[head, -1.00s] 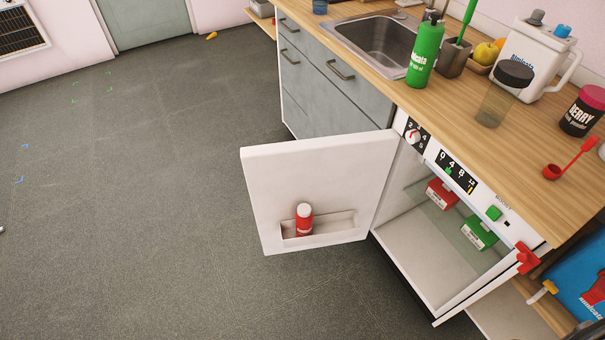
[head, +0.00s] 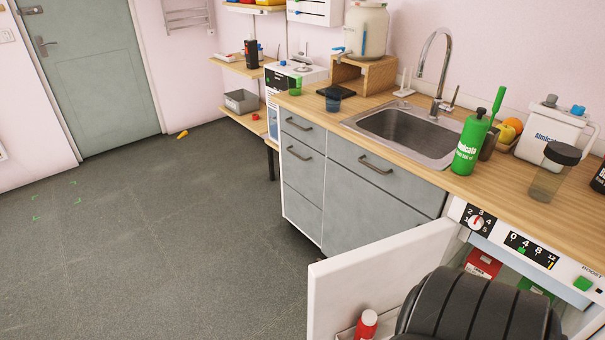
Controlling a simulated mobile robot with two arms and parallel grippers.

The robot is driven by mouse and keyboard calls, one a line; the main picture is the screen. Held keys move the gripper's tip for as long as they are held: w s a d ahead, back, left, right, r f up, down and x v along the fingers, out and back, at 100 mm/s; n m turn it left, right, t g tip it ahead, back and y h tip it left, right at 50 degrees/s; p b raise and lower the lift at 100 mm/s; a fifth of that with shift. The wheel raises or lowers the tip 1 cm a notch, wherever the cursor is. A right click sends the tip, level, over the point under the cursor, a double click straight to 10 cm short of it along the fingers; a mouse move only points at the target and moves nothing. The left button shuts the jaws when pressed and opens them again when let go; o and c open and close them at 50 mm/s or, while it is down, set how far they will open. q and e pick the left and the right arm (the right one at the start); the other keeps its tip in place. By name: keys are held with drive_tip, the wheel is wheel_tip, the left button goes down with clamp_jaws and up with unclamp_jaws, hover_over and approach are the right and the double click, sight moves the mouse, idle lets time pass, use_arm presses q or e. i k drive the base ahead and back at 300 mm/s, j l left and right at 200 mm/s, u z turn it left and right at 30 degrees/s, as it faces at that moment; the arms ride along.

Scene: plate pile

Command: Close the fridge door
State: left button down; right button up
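The white fridge door (head: 345,285) stands wide open at the bottom of the head view, swung out to the left from the fridge. A red bottle with a white cap (head: 366,324) sits in the door's inner shelf. The fridge front panel (head: 520,243) has dials under the wooden counter. Inside the fridge a red box (head: 482,264) and part of a green box (head: 535,289) show. A black ribbed part of my own body covers the lower part of the door and the fridge opening. Neither of my grippers is in view.
A grey drawer cabinet (head: 365,190) stands left of the fridge under the counter, with a sink (head: 410,133) above. A green bottle (head: 470,143) and a clear jar (head: 553,172) stand on the counter. The dark floor (head: 180,240) to the left is mostly clear; a small orange item (head: 182,134) lies far back.

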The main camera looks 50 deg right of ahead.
sight(378, 277)
drive_tip(key=i+j, duration=0.2)
drive_tip(key=i, duration=0.25)
drive_tip(key=i+j, duration=0.15)
drive_tip(key=i, duration=0.25)
drive_tip(key=i+z, duration=0.2)
drive_tip(key=z, duration=0.2)
drive_tip(key=i+z, duration=0.2)
drive_tip(key=z, duration=0.2)
drive_tip(key=i+j+z, duration=0.1)
drive_tip(key=z, duration=0.3)
drive_tip(key=i+j+z, duration=0.2)
drive_tip(key=z, duration=0.2)
drive_tip(key=i+z, duration=0.15)
drive_tip(key=z, duration=0.3)
drive_tip(key=i+j+z, duration=0.15)
drive_tip(key=z, duration=0.3)
drive_tip(key=i+j+z, duration=0.15)
drive_tip(key=z, duration=0.25)
drive_tip(key=i+j+z, duration=0.1)
drive_tip(key=j+z, duration=0.15)
drive_tip(key=z, duration=0.2)
drive_tip(key=i+j+z, duration=0.1)
drive_tip(key=z, duration=0.35)
drive_tip(key=j+z, duration=0.45)
drive_tip(key=l, duration=0.1)
